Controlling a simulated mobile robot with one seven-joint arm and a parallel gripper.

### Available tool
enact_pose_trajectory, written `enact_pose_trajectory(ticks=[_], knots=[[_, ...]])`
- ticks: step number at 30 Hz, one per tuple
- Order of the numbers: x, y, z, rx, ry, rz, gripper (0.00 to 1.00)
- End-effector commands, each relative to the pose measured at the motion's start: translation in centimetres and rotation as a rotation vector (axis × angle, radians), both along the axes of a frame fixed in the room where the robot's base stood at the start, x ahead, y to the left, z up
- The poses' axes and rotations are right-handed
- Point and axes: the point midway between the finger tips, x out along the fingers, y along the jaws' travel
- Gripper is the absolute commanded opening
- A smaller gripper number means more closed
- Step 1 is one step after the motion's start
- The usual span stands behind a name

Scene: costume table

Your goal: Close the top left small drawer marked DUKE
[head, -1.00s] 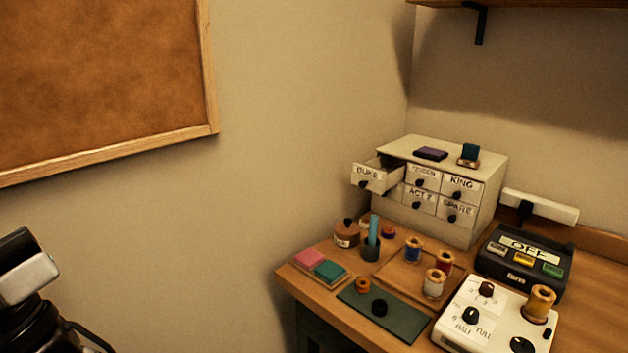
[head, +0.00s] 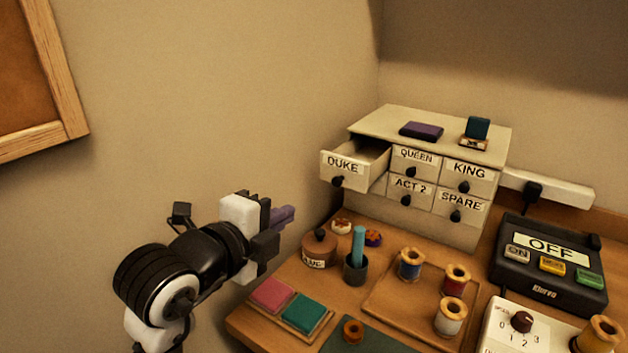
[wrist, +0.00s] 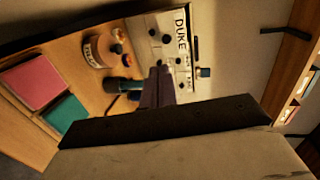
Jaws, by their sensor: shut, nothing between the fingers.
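The cream drawer cabinet (head: 430,122) stands at the back corner of the table. Its top left small drawer marked DUKE (head: 343,166) is pulled well out, with a dark round knob on its front. The other labelled drawers look shut. My gripper (head: 288,215) is shut and empty, in front of and to the left of the cabinet, lower than the DUKE drawer and apart from it. In the wrist view, the purple-grey fingers (wrist: 158,85) point toward the cabinet, and the DUKE front (wrist: 180,30) shows beyond them, turned sideways.
A glue pot (head: 320,248), a dark cup with a teal stick (head: 357,268) and pink and teal pads (head: 290,304) stand near my gripper. Thread spools stand on a wooden tray (head: 390,300). A purple block (head: 421,131) lies on the cabinet. The wall is close on the left.

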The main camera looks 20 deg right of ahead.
Motion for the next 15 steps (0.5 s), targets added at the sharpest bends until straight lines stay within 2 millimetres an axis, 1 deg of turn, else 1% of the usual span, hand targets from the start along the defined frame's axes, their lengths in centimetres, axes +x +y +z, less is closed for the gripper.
enact_pose_trajectory(ticks=[2, 5, 8, 15], knots=[[0.0, -0.5, -0.4, 0.019, 0.003, -0.015, 0.00], [0.6, -1.3, -0.6, 0.020, 0.006, -0.018, 0.00], [1.6, -2.5, -0.9, 0.018, 0.008, -0.018, 0.00], [4.9, -6.4, -2.1, 0.016, 0.008, -0.017, 0.00]])
